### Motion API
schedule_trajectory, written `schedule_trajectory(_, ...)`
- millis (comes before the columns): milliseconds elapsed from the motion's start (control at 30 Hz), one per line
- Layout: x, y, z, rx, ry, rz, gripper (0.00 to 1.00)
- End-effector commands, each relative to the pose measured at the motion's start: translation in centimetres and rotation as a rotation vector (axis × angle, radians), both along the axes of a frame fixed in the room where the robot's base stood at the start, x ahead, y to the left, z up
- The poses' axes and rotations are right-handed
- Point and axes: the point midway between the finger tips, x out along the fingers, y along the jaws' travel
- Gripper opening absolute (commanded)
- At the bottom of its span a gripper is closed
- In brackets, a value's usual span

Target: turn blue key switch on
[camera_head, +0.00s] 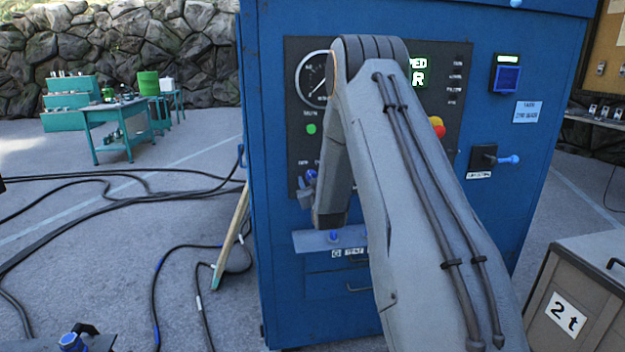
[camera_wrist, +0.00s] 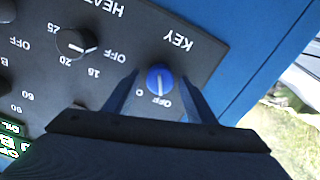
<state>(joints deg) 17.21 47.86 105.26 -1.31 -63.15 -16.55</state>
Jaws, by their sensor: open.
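The blue key switch (camera_wrist: 158,77) is a round blue knob on the dark panel, under an upside-down KEY label in the wrist view. Its white line points down in the picture, toward the OFF mark. My gripper (camera_wrist: 161,80) is open, with one finger on each side of the knob. Whether the fingers touch it cannot be told. In the head view my arm covers part of the panel (camera_head: 455,130), and the key switch cannot be made out clearly.
A black HEAT knob (camera_wrist: 75,43) sits left of the key in the wrist view. The blue cabinet (camera_head: 270,70) carries a gauge (camera_head: 316,79), a red-yellow button (camera_head: 437,127) and a blue-tipped lever (camera_head: 508,160). Cables (camera_head: 100,210) lie on the floor at left.

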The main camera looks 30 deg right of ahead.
Motion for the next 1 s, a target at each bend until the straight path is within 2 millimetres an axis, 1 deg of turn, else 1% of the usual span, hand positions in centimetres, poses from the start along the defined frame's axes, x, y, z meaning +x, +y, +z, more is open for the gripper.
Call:
schedule_trajectory(33,-0.01,0.0,0.0,0.0,0.0,0.0,0.51)
schedule_trajectory(167,-0.02,0.01,0.0,0.0,0.0,0.0,0.29)
schedule_trajectory(200,-0.02,0.01,0.0,0.0,0.0,0.0,0.22)
schedule_trajectory(267,-0.02,0.01,0.0,0.0,0.0,0.0,0.12)
schedule_trajectory(300,-0.02,0.01,0.0,0.0,0.0,0.0,0.1)
schedule_trajectory(533,-0.02,0.01,-0.02,0.02,-0.006,0.0,0.1)
schedule_trajectory(667,-0.01,0.0,-0.08,0.064,-0.019,0.0,0.1)
schedule_trajectory(867,0.02,-0.04,-0.13,0.192,-0.055,0.0,0.1)
schedule_trajectory(1000,0.0,-0.06,-0.18,0.312,-0.09,0.0,0.1)
